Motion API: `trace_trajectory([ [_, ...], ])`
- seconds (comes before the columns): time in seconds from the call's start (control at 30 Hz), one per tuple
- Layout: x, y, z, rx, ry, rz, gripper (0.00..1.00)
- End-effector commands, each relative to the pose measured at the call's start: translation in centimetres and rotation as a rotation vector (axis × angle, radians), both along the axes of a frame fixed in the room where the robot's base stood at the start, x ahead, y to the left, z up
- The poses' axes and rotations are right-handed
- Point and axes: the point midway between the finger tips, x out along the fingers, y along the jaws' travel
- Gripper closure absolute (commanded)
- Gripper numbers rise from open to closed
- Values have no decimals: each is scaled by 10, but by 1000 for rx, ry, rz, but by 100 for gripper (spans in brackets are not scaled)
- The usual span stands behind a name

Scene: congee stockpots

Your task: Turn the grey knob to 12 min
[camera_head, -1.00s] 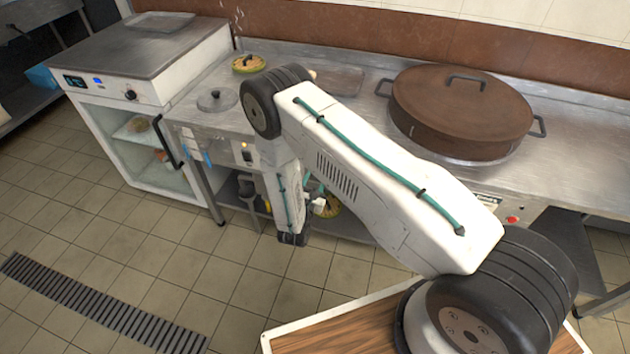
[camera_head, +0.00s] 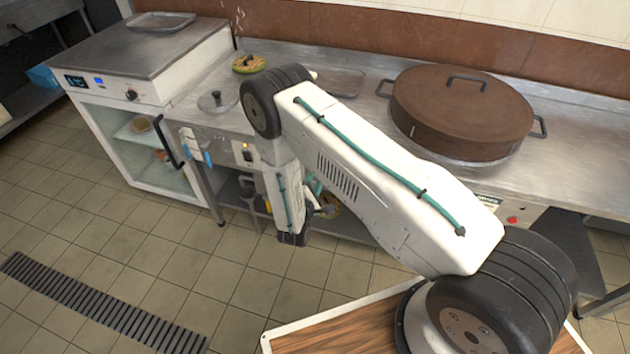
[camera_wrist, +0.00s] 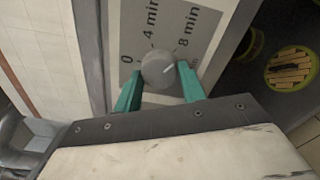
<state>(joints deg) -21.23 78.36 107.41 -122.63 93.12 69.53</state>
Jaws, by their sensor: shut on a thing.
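The grey knob (camera_wrist: 156,60) shows in the wrist view on a light dial plate (camera_wrist: 190,20) with the marks 0, 4 min and 8 min. A short pale line on the knob points toward the lower right of the picture, away from the 4 min print. No 12 min mark can be read. My gripper (camera_wrist: 160,71) has its two teal fingers on either side of the knob, shut on it. In the head view the knob is hidden and my arm covers most of the gripper.
A large brown lidded pot (camera_head: 455,112) stands on the steel counter (camera_head: 355,120). A glass-fronted cabinet (camera_head: 140,150) stands at the left. In the wrist view, a round yellow-rimmed container (camera_wrist: 290,68) is at the right. The tiled floor (camera_head: 120,240) in front is clear.

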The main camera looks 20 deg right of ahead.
Motion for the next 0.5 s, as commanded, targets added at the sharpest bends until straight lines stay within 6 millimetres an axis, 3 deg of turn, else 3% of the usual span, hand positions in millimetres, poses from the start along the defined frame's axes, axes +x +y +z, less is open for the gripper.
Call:
trace_trajectory([
  [0.5,0,0,1,395,-288,1,82],
])
